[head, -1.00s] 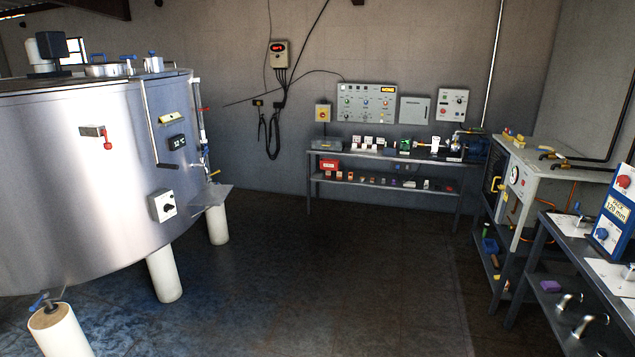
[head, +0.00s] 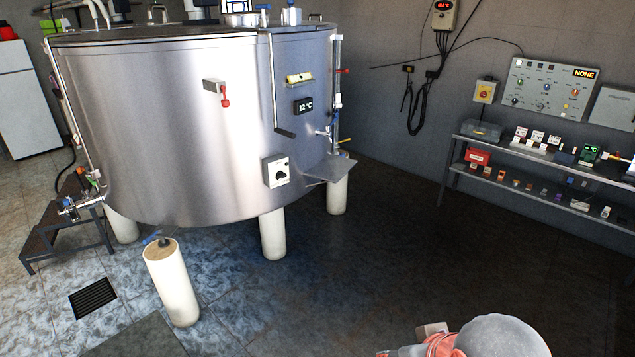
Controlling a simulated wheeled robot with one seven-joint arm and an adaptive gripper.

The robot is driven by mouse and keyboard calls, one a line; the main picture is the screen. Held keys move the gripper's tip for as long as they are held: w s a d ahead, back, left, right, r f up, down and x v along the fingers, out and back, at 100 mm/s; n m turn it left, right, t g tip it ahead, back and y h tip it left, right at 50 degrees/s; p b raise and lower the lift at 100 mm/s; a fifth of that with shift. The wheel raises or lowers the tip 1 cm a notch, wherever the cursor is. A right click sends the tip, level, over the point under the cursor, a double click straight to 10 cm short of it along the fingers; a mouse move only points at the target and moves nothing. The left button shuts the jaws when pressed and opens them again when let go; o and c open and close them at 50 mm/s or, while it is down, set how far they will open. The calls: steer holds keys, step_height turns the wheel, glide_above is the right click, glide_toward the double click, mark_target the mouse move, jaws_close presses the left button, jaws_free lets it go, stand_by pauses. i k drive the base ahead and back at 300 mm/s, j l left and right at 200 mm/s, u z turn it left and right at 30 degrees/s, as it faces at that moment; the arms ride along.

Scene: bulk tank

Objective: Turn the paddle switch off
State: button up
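The steel bulk tank (head: 165,120) fills the left and middle of the head view. A white switch box (head: 276,170) with a black rotary handle is mounted low on the right of its curved front. It may be the paddle switch, but I can read no label on it. The handle looks tilted; its marked position is too small to read. A small bracket with a red lever (head: 224,95) sits higher on the tank wall, to the left. My gripper is not clearly visible; a grey and coral part of my arm shows at the bottom right edge, well apart from the tank.
A white post (head: 172,283) with a blue-handled fitting stands before the tank. Metal steps (head: 70,232) are at left, near a floor drain (head: 93,298). The dark floor between is clear.

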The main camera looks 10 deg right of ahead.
mark_target(280, 176)
steer(key=i+l+u, duration=0.25)
steer(key=i+l, duration=0.25)
steer(key=i+l+z, duration=0.15)
steer(key=i, duration=0.25)
steer(key=i+l+z, duration=0.15)
steer(key=i, duration=0.3)
steer(key=i+l+z, duration=0.15)
steer(key=i, duration=0.3)
steer(key=i+j, duration=0.25)
steer(key=i+j+z, duration=0.15)
steer(key=j, duration=0.2)
steer(key=i, duration=0.05)
